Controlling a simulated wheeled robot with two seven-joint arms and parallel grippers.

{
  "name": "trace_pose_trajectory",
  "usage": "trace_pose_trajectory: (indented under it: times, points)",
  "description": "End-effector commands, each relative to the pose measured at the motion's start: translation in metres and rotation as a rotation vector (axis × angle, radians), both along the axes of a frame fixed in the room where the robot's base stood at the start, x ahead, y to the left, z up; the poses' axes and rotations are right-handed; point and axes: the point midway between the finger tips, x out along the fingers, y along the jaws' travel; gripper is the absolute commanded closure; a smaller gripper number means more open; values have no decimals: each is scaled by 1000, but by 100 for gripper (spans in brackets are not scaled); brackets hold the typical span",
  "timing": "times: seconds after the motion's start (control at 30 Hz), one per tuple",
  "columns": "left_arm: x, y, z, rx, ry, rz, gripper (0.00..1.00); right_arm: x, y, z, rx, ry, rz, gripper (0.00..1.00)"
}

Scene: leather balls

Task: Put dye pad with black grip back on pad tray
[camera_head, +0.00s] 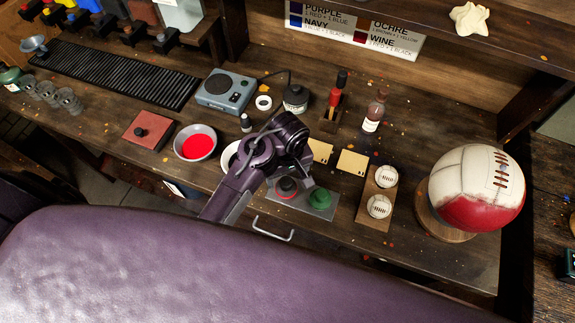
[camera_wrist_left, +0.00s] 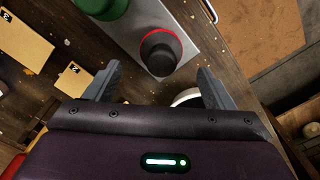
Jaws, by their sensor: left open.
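The dye pad with the black grip (camera_head: 286,187) is round, with a red rim. It sits on the grey metal pad tray (camera_head: 331,213), left of a green dye pad (camera_head: 320,199). In the left wrist view the black grip (camera_wrist_left: 160,50) stands near one end of the tray (camera_wrist_left: 190,28). My left gripper (camera_head: 298,161) is open and empty near the pad. Its fingers (camera_wrist_left: 159,82) are apart, with the pad ahead between their lines; the head view partly hides them behind the wrist. My right gripper is out of view.
A bowl of red dye (camera_head: 197,143) and a white dish (camera_head: 231,155) stand left of the tray. Bottles (camera_head: 374,112) stand behind. A board with two small balls (camera_head: 379,206) and a large red-white ball (camera_head: 475,190) are to the right. A drawer handle (camera_head: 273,232) is in front.

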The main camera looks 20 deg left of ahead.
Motion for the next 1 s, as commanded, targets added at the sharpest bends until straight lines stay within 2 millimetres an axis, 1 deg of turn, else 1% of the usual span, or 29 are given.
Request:
trace_pose_trajectory:
  times: [0.03,0.2,0.3,0.4,0.53,1.0]
  points:
    - [1,-1,9,-3,-5,0,23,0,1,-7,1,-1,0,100]
    - [1,-1,41,-3,-3,-1,23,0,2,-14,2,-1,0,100]
    - [1,-1,53,-1,-2,0,23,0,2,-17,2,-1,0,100]
    - [1,-1,60,-1,-1,-1,23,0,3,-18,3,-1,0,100]
    - [0,-1,63,0,1,-2,23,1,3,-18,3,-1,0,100]
    - [0,-1,63,0,1,-2,23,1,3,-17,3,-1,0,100]
